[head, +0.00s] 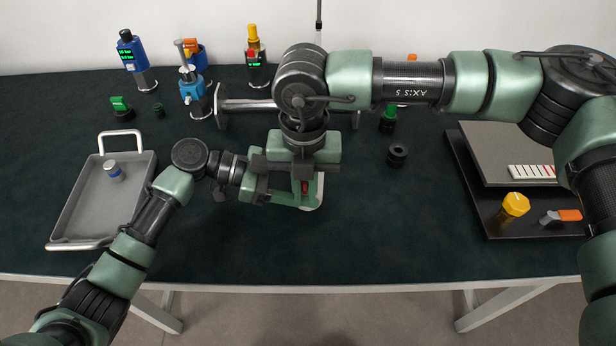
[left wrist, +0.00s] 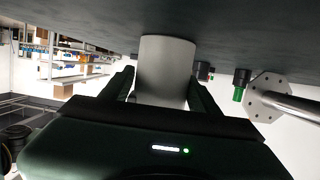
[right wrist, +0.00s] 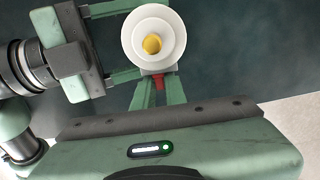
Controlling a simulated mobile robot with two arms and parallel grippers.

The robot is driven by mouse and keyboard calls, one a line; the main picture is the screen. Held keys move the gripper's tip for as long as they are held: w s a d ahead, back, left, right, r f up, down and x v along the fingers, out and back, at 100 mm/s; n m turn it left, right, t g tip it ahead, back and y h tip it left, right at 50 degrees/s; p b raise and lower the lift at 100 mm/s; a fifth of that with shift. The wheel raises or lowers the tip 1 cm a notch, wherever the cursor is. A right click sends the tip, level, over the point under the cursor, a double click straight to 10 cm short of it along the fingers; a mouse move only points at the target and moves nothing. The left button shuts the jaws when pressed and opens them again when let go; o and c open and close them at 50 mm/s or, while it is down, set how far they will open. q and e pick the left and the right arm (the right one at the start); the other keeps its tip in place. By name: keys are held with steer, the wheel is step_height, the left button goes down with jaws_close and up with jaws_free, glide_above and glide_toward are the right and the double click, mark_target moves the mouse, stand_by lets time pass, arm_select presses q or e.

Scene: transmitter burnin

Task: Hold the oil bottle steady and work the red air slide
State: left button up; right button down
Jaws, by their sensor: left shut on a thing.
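The oil bottle, a white cylinder (left wrist: 166,72), stands between the fingers of my left gripper (left wrist: 160,85), which is shut on it. In the right wrist view the bottle (right wrist: 134,42) shows from above, round and white with a yellow centre. The red air slide (right wrist: 159,84) is on the near side of the bottle, between the fingertips of my right gripper (right wrist: 158,90). I cannot tell whether those fingers press on it. In the head view my right gripper (head: 304,188) hangs over the bottle and hides most of it; a bit of red shows there.
A grey tray (head: 75,215) with a blue-and-white cylinder (head: 113,171) lies at the left. Several blue and dark devices stand at the back. A black ring (head: 397,155) lies right of my grippers.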

steer(key=shift+d, duration=0.6)
stand_by(0.6)
steer(key=c, duration=1.6)
jaws_free()
steer(key=shift+c, duration=0.2)
steer(key=shift+r, duration=0.1)
step_height(320, 180, up, 5)
steer(key=shift+f, duration=0.1)
arm_select(q)
steer(key=o, duration=1.5)
